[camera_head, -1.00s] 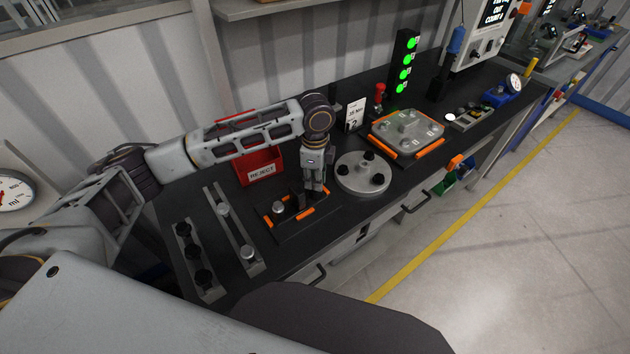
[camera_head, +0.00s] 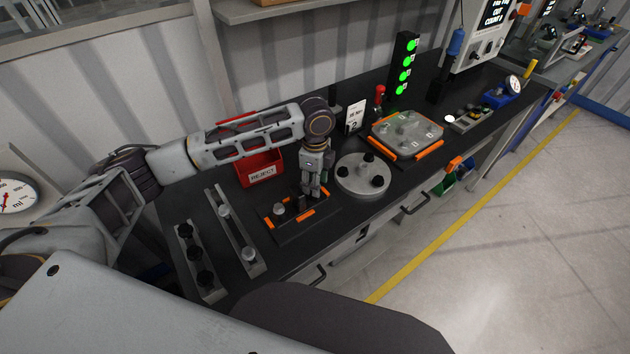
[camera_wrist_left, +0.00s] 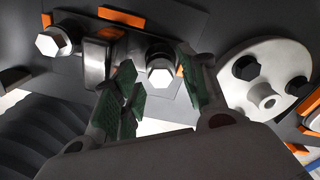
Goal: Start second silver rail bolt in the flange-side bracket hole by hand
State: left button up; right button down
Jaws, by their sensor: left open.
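My left gripper (camera_head: 313,194) is over the right end of a dark fixture (camera_head: 284,229) with orange corner pieces. In the left wrist view its green-padded fingers (camera_wrist_left: 158,74) are open. A silver hex-head bolt (camera_wrist_left: 160,70) shows between the fingertips, at the right end of the dark bracket (camera_wrist_left: 101,55); I cannot tell whether they touch it. Another silver hex bolt (camera_wrist_left: 53,41) stands at the bracket's left end and also shows in the head view (camera_head: 279,209). The bolt holes and threads are hidden. My right gripper is not in view.
A round flange (camera_head: 361,176) with black bolts lies just right of the gripper. A red REJECT bin (camera_head: 261,171) stands behind. To the left are a rail with silver bolts (camera_head: 236,232) and one with black bolts (camera_head: 198,263).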

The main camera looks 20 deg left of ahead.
pick_arm(q)
jog(key=shift+r, duration=0.15)
jog(key=shift+w+r, duration=0.1)
jog(key=shift+r, duration=0.5)
notch_tip(320, 180, up, 10)
jog(key=shift+r, duration=0.2)
notch_tip(320, 180, up, 5)
jog(key=p, duration=0.6)
dwell(0.6)
dwell(0.6)
